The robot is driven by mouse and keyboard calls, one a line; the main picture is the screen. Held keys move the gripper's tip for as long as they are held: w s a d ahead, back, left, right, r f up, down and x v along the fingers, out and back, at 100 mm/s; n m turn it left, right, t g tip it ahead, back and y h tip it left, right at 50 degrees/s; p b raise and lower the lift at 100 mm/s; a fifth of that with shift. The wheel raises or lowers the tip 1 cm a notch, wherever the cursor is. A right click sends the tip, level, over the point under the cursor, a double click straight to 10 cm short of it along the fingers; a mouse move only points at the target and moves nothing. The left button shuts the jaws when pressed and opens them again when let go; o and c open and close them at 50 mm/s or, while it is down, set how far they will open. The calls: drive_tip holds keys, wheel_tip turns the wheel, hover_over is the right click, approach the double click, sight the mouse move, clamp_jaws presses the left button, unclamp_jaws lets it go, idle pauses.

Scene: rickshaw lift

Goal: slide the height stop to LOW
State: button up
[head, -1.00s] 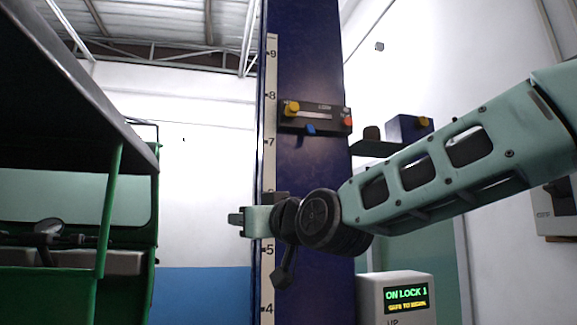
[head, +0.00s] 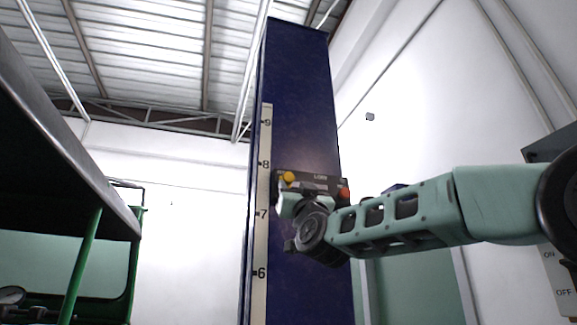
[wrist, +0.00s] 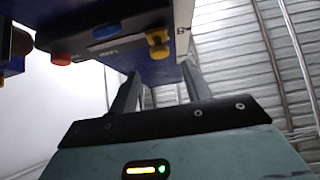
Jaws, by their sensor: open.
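The control panel (head: 334,181) is a dark bar on the blue column, with a yellow knob (head: 288,177) at its left and a red knob (head: 344,194) at its right. I cannot tell for sure which part is the height stop. In the wrist view the panel looks upside down: yellow knob (wrist: 157,44) at right, blue knob (wrist: 106,31) in the middle, orange-red knob (wrist: 61,58) at left. My gripper (wrist: 160,78) is open and empty, its fingers spread below the yellow knob in that view. In the head view my gripper (head: 292,204) covers the panel's lower left part.
The blue column (head: 296,80) carries a numbered scale (head: 263,200) on its left edge. A green rickshaw (head: 88,250) with a dark roof stands at the left. A wall box with ON and OFF labels (head: 558,275) is at the right.

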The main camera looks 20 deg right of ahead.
sight(290, 177)
drive_tip(key=p+x, duration=0.6)
drive_tip(key=x, duration=0.2)
drive_tip(key=shift+w+r, duration=0.2)
drive_tip(key=shift+c, duration=0.3)
drive_tip(key=c, duration=1)
drive_tip(key=shift+f, duration=0.1)
